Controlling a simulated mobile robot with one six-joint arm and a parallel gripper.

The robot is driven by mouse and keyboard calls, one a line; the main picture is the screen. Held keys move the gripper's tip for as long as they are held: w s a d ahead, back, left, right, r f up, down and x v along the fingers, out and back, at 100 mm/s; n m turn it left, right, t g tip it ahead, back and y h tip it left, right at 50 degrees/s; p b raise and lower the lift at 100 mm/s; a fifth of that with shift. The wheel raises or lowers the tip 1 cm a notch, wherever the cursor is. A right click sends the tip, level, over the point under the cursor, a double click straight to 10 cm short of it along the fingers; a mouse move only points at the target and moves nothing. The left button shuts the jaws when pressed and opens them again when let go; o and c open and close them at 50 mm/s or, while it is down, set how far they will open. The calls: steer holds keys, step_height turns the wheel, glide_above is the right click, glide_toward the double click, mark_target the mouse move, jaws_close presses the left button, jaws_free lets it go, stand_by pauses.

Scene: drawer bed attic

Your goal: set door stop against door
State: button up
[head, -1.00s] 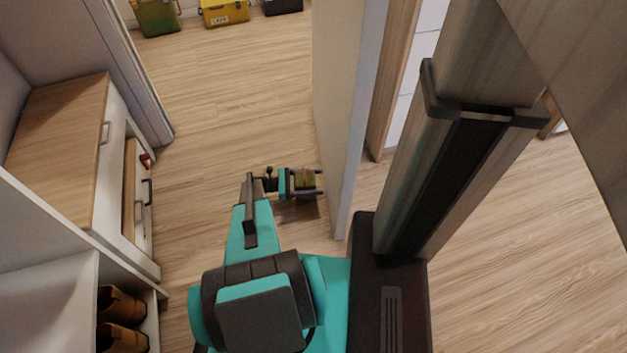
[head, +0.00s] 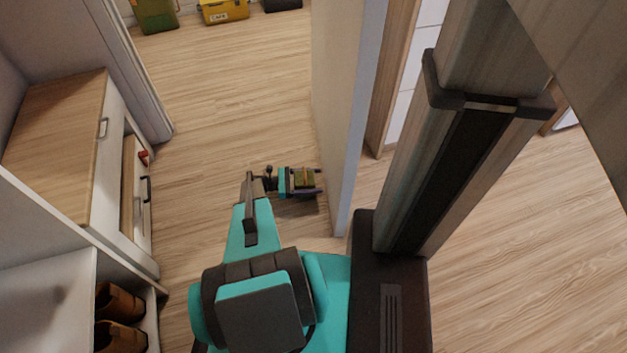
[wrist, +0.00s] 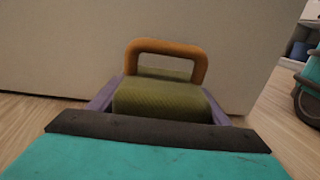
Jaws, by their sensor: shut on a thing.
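The door stop (wrist: 162,95) is an olive-green block with an orange-brown loop handle (wrist: 165,48). It shows small in the head view (head: 304,178), between the fingers of my gripper (head: 312,181). My gripper is shut on it, with a finger on either side in the wrist view (wrist: 160,103). The door (head: 345,110) stands upright just right of the gripper in the head view. Its pale face (wrist: 60,45) fills the background of the wrist view behind the door stop. I cannot tell whether the door stop touches the door or the floor.
A wooden-topped cabinet (head: 55,135) with an open drawer (head: 138,200) stands at left. Brown shoes (head: 120,318) sit in a shelf below it. A green bin (head: 157,14) and a yellow box (head: 224,10) stand at the back. Floor between cabinet and door is clear.

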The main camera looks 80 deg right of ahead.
steer(key=shift+f, duration=0.4)
stand_by(0.5)
steer(key=o, duration=2.1)
steer(key=shift+c, duration=0.2)
steer(key=shift+o, duration=0.3)
steer(key=shift+f, duration=0.2)
steer(key=shift+w+a+r, duration=0.1)
steer(key=shift+w, duration=0.5)
steer(key=w, duration=0.3)
steer(key=w+a, duration=0.1)
steer(key=w, duration=0.3)
steer(key=w+a, duration=0.1)
steer(key=w, duration=0.3)
steer(key=shift+w+a+p, duration=0.1)
steer(key=shift+w+p, duration=0.1)
steer(key=shift+p, duration=0.15)
steer(key=shift+w+a, duration=0.1)
steer(key=shift+w, duration=0.4)
steer(key=shift+r, duration=0.1)
